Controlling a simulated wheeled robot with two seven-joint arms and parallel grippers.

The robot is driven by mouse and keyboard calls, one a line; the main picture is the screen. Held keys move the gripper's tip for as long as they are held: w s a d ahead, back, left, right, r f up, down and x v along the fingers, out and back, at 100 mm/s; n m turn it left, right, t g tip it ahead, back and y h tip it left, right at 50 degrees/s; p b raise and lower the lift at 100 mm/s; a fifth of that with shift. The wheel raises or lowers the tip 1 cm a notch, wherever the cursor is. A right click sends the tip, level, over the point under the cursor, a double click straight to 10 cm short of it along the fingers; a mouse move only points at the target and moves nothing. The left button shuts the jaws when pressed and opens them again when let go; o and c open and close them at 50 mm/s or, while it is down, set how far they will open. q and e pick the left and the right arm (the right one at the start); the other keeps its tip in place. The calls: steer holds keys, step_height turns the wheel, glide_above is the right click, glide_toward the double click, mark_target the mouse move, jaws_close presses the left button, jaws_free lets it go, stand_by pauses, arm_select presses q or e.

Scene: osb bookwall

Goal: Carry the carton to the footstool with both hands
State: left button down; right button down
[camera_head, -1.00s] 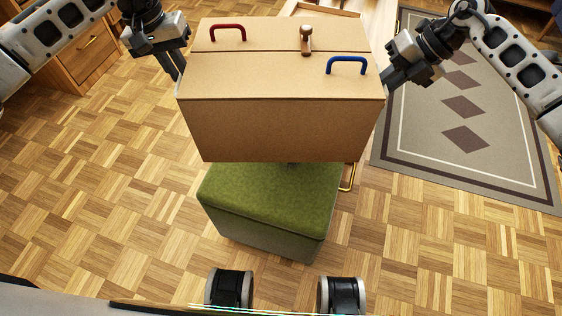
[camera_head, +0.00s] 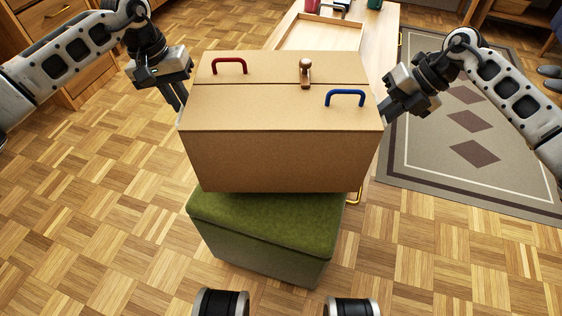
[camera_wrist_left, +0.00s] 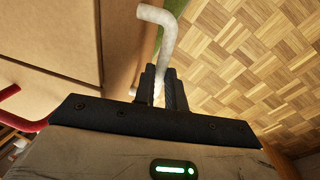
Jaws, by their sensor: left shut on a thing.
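The carton (camera_head: 285,150) is a large brown box with a red handle (camera_head: 229,66), a blue handle (camera_head: 345,98) and a brown knob (camera_head: 305,74) on top. It looks level and overlaps the back of the green footstool (camera_head: 265,225); I cannot tell whether they touch. My left gripper (camera_head: 178,98) is at the carton's left side. In the left wrist view its fingers (camera_wrist_left: 160,88) are shut on a pale bent side handle (camera_wrist_left: 158,40). My right gripper (camera_head: 388,112) is at the carton's right side; its fingertips and what they hold are hidden.
A light wooden table (camera_head: 378,40) with a tray (camera_head: 320,34) stands behind the carton. A grey patterned rug (camera_head: 430,165) lies at the right. A wooden drawer cabinet (camera_head: 50,20) is at the back left. The parquet floor (camera_head: 100,220) at the left is clear.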

arm_select(q)
steer(key=shift+w+r, duration=0.1)
arm_select(e)
steer(key=shift+w+r, duration=0.1)
